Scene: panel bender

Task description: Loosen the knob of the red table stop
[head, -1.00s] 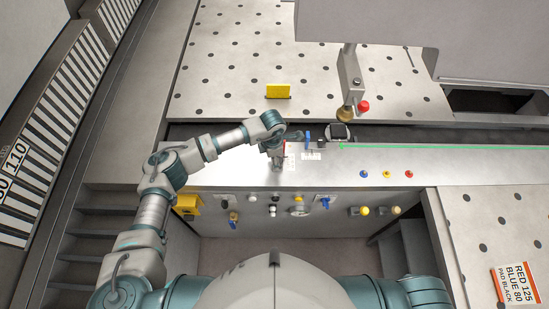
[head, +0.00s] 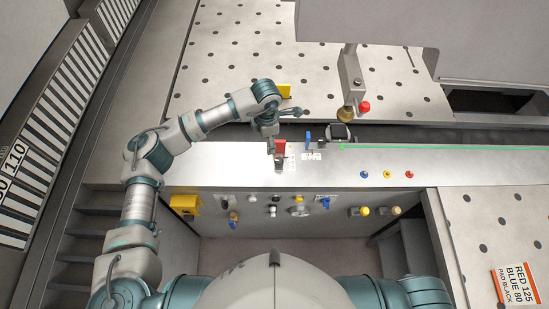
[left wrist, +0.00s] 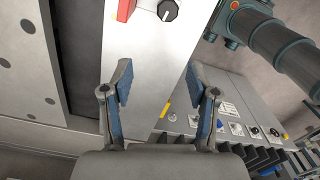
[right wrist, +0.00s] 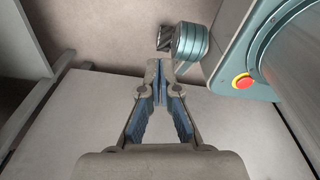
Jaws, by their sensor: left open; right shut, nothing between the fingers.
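The red table stop (head: 280,146) sits on the pale rail at the front of the perforated table. Its black knob (head: 279,159) is on the near side and shows a white pointer mark in the left wrist view (left wrist: 167,10). My left gripper (head: 271,148) is just left of the red stop. In the left wrist view its fingers (left wrist: 160,76) are open and empty, with the knob apart from them, beyond the tips. My right gripper (right wrist: 158,70) is shut and empty, away from the stop, and shows only in its own wrist view.
A blue stop (head: 308,138) stands on the rail to the right. Buttons and valves line the front panel (head: 340,215). A brass-tipped post with a red knob (head: 364,107) hangs at the right.

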